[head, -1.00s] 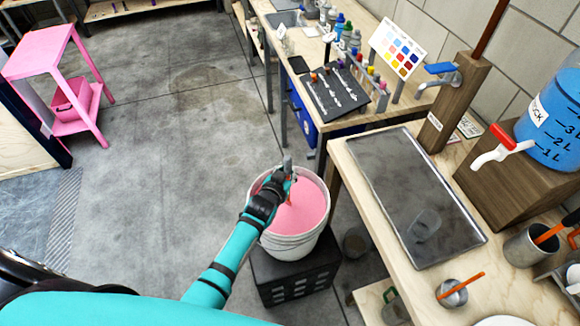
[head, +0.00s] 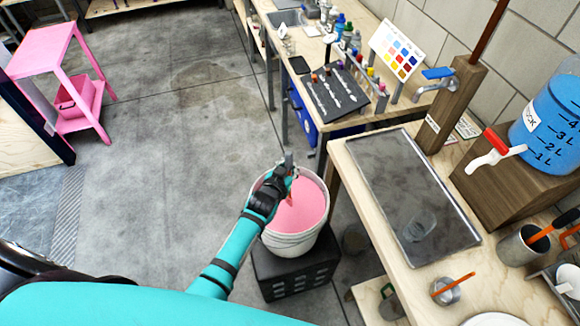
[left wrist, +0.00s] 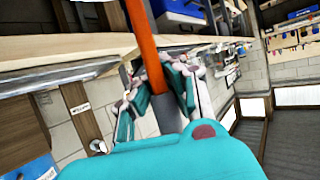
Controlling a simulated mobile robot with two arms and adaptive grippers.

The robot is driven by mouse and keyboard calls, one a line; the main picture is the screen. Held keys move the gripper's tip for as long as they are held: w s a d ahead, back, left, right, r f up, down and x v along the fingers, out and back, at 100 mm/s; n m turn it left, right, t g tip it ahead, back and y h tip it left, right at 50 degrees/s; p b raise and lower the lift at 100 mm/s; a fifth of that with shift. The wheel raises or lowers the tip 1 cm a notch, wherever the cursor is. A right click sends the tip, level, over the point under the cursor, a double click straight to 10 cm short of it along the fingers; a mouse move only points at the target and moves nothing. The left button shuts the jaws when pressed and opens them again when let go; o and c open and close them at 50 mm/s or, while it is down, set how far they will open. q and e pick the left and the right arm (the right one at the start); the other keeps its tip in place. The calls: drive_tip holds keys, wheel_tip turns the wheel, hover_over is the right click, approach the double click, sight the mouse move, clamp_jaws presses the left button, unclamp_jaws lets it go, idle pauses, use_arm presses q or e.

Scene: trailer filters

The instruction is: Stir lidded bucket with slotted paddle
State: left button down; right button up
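The white bucket (head: 289,244) stands on a black crate and shows a pink surface inside its rim; I see no separate lid. My left gripper (head: 287,178) is over the back left part of the bucket. It is shut on the paddle (head: 288,160), whose grey grip end sticks up and whose orange shaft shows below the fingers. In the left wrist view the fingers close around the paddle (left wrist: 146,45). The slotted end is hidden. My right gripper is not in view.
The black crate (head: 296,280) is under the bucket. A wooden bench with a metal tray (head: 395,170) stands close on the right. A blue liquid container (head: 553,125) stands on a wooden block. A pink stand (head: 60,60) is at the far left. The floor to the left is clear.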

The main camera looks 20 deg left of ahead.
sight(289, 153)
use_arm(q)
drive_tip(key=shift+r+p, duration=3.05)
drive_tip(key=shift+r, duration=0.65)
drive_tip(key=shift+r, duration=2.45)
